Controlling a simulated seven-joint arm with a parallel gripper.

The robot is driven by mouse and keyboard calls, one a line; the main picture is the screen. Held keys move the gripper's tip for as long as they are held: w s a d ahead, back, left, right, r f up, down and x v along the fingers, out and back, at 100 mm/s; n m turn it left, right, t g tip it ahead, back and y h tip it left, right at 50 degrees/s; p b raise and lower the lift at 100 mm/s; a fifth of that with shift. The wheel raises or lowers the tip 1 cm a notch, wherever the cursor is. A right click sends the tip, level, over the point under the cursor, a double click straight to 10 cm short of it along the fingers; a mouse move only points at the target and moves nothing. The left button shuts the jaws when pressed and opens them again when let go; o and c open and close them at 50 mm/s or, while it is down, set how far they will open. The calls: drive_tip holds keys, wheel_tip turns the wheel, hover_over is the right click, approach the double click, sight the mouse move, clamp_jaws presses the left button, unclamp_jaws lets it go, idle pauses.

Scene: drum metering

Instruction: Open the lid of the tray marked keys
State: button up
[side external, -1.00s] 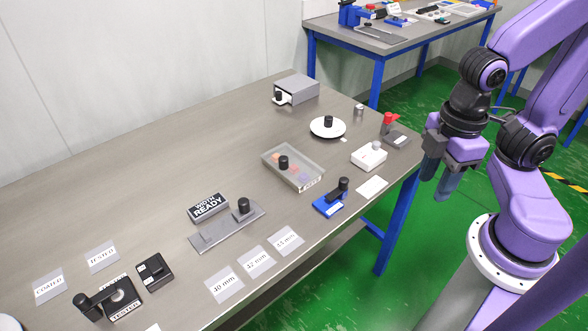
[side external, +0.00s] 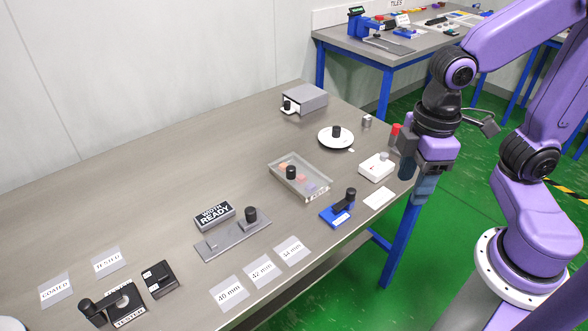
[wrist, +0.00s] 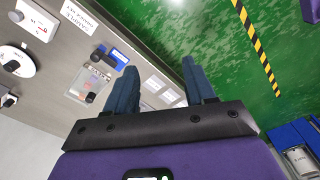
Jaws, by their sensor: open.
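A shallow tray with a clear lid (side external: 318,190) sits on the table right of centre, with coloured pieces inside. A black knob (side external: 291,172) stands on its lid, which looks shut. A small label on its front side is too small to read. The tray also shows in the wrist view (wrist: 78,92), left of the fingers. My gripper (side external: 414,182) is open and empty, pointing down by the table's right end, to the right of the tray and apart from it. Its two dark fingers show spread in the wrist view (wrist: 158,66).
A blue fixture with a black handle (side external: 340,210) stands just in front of the tray. A white box (side external: 376,168), a white round dish (side external: 336,139) and a red-topped item (side external: 395,132), partly hidden by my gripper, are nearby. A grey box (side external: 305,99) stands behind.

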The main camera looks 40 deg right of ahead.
drive_tip(key=w+a+m, duration=0.2)
drive_tip(key=w+a, duration=0.2)
drive_tip(key=w, duration=0.6)
drive_tip(key=m, duration=0.6)
hover_over(292, 168)
wheel_tip(292, 168, down, 3)
wheel_tip(292, 168, down, 17)
drive_tip(key=shift+w+f, duration=0.1)
